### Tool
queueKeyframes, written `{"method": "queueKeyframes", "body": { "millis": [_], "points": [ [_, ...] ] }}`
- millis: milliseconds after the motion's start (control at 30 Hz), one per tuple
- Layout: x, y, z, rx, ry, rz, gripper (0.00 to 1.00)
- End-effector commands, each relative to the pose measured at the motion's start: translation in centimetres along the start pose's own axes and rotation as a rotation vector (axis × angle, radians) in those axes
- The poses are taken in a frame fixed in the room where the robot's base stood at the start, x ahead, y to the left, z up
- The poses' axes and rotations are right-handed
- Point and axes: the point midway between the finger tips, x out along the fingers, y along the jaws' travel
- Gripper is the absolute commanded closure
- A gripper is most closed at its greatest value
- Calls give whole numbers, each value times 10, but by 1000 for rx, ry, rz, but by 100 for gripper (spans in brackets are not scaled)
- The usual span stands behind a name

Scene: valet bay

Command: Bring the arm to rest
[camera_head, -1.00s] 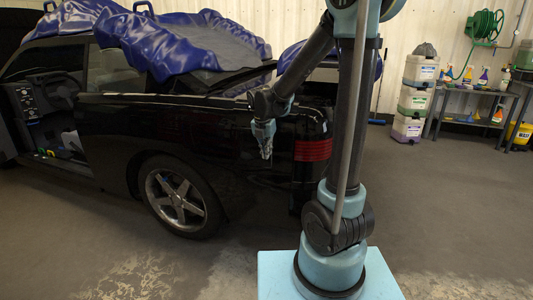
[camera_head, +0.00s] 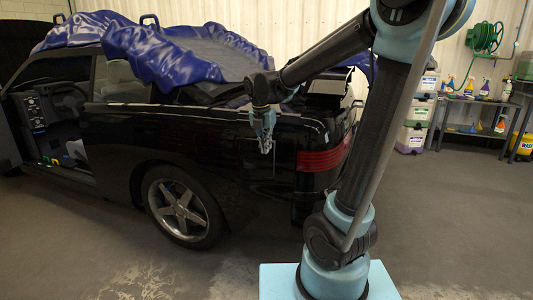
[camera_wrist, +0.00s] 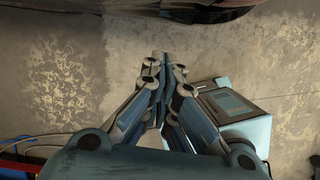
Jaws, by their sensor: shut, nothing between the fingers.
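My gripper (camera_head: 266,146) points down, shut and empty, in front of the rear side of a black car (camera_head: 120,150) in the head view. The arm reaches up from my base and bends over to the left. In the wrist view my gripper (camera_wrist: 165,62) has its fingers together above the bare floor, with nothing between them. I cannot tell how far the gripper is from the car body.
The car has a blue cover (camera_head: 170,50) bunched over its roof and an open door at left. Stacked containers (camera_head: 414,125) and a shelf (camera_head: 470,102) with bottles stand at back right, below a green hose reel (camera_head: 485,38). The right floor is clear.

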Motion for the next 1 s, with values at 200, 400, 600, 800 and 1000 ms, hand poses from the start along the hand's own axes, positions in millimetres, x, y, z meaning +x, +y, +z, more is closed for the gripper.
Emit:
{"method": "queueKeyframes", "body": {
  "millis": [200, 400, 600, 800, 1000],
  "points": [
    [-3, -24, -3, 146, 6, 1, 100],
    [2, -81, -20, 568, 25, 3, 100],
    [12, -135, -45, 1031, 47, 1, 100],
    [27, -182, -76, 1494, 69, -7, 100],
    [47, -220, -110, 1958, 92, -19, 100]
  ]
}}
